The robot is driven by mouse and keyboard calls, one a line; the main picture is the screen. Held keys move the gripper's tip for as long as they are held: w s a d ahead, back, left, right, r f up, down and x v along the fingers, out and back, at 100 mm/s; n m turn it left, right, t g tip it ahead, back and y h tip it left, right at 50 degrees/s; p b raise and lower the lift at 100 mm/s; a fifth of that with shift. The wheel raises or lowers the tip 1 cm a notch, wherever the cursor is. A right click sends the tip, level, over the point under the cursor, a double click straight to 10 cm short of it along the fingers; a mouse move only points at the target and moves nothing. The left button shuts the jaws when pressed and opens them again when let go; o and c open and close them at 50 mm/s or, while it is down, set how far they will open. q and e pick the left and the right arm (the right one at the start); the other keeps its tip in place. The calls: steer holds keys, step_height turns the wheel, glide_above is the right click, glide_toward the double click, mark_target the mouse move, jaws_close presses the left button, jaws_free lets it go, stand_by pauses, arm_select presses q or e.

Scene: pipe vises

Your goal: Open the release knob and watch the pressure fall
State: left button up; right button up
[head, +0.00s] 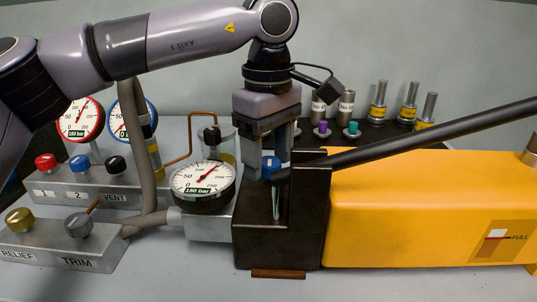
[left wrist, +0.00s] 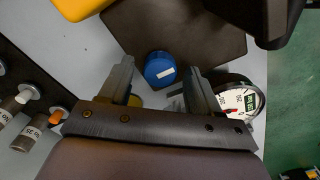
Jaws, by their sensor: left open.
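A blue round knob with a small white mark (left wrist: 160,68) sits on the dark pump block (head: 290,225). The knob also shows in the head view (head: 269,163), partly hidden by my fingers. My left gripper (head: 268,168) points down over it, open, with one finger on each side. In the left wrist view, gaps show between the knob and both fingers (left wrist: 158,74). The pressure gauge (head: 203,186), labelled 150 bar, stands left of the block, its needle pointing up and right. It also shows in the left wrist view (left wrist: 238,102). My right gripper is out of view.
A long black lever (head: 430,135) slants up right over the yellow tank (head: 420,205). Left are a manifold (head: 95,190) with red, blue and black knobs and two gauges, and a RELIEF/TRIM block (head: 60,250). Several metal fittings (head: 378,100) stand behind on a black rack.

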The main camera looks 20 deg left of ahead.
arm_select(q)
steer(key=c, duration=1)
steer(key=shift+c, duration=0.2)
